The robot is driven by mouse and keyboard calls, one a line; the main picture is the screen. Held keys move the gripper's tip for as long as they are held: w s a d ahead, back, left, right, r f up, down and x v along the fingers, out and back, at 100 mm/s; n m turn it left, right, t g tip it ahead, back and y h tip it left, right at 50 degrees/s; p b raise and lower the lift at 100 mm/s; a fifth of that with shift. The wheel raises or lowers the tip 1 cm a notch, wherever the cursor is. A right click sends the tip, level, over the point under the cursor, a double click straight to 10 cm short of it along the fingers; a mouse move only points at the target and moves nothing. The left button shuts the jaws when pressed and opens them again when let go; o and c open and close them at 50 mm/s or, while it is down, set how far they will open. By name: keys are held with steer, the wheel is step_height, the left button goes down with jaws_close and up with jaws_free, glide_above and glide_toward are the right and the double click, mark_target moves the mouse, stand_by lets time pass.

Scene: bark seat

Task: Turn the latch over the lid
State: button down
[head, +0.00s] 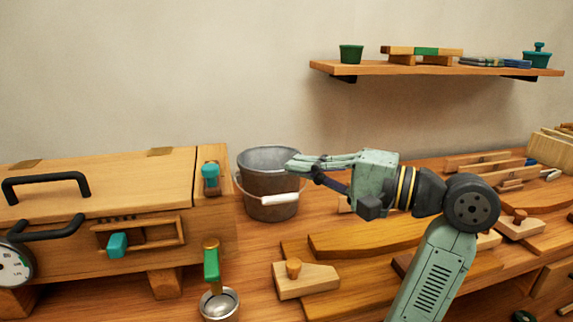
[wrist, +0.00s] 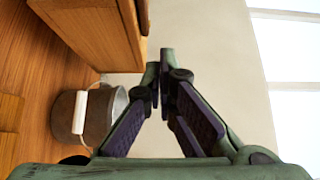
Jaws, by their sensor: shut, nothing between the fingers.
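The wooden box (head: 60,235) stands at the left in the head view, its lid (head: 120,188) lying closed with a black handle (head: 45,182) on it. A small teal-topped latch (head: 210,178) sits on the strip right of the lid's edge; it appears beside the lid, not across it. My gripper (head: 291,164) is shut and empty, to the right of the latch and apart from it, above the bucket's right side. In the wrist view my fingertips (wrist: 160,72) are together, and the box's end (wrist: 95,30) shows at upper left. The latch is not visible there.
A metal bucket (head: 268,180) with a white grip stands just right of the box; it also shows in the wrist view (wrist: 85,122). A green-handled piece (head: 211,264) and metal cup (head: 219,304) are at the box's front. Wooden boards (head: 370,237) lie right; a shelf (head: 430,69) hangs above.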

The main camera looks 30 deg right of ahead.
mark_target(211, 169)
steer(key=w+a+p, duration=0.3)
steer(key=w+a, duration=0.2)
steer(key=a, duration=0.3)
steer(key=shift+w+a+p, duration=0.2)
steer(key=shift+w+p, duration=0.05)
steer(key=shift+p, duration=0.05)
